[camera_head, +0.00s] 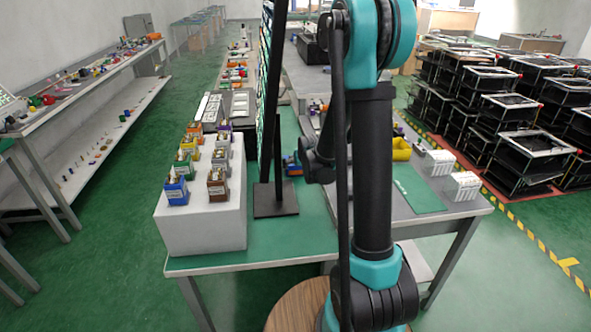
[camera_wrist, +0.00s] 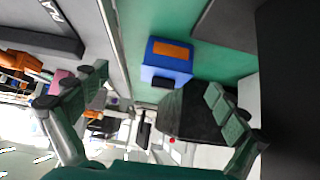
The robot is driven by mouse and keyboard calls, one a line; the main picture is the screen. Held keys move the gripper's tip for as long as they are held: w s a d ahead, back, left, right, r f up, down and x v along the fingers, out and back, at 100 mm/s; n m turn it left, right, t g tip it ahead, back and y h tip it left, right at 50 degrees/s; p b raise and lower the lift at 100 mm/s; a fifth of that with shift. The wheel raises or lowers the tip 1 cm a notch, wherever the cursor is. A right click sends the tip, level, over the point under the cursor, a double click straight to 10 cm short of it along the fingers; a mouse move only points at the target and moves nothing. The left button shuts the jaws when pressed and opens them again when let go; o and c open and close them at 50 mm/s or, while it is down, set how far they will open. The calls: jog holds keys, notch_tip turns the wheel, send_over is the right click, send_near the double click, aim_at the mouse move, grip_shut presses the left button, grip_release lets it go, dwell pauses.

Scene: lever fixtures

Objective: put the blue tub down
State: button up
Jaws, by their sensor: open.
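The blue tub (camera_wrist: 166,68) has an orange patch on its face and rests on the green surface in the wrist view. A small blue object that looks like it shows in the head view (camera_head: 291,166), beside the black post and left of my arm. My gripper (camera_wrist: 157,82) is open, its two fingers wide apart on either side of the picture. The tub appears beyond the fingertips, between them, with no finger clearly touching it. In the head view my arm hides most of the gripper.
A black upright rack (camera_head: 267,110) on a flat foot stands close to the tub. A white block (camera_head: 205,220) carrying several small coloured boxes stands on the left. A yellow bin (camera_head: 401,150) and white racks (camera_head: 462,185) are on the right. The green table front (camera_head: 275,240) is clear.

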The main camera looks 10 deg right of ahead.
jog(key=shift+t, duration=0.3)
jog(key=w, duration=0.1)
jog(key=w+f, duration=0.1)
jog(key=w, duration=0.1)
jog(key=w+a+f, duration=0.1)
jog(key=w, duration=0.1)
jog(key=shift+a+x, duration=0.2)
jog(key=shift+x, duration=1.65)
jog(key=shift+a+x, duration=0.15)
jog(key=shift+x, duration=1.75)
jog(key=c, duration=2)
jog(key=shift+o, duration=0.2)
jog(key=shift+r, duration=0.1)
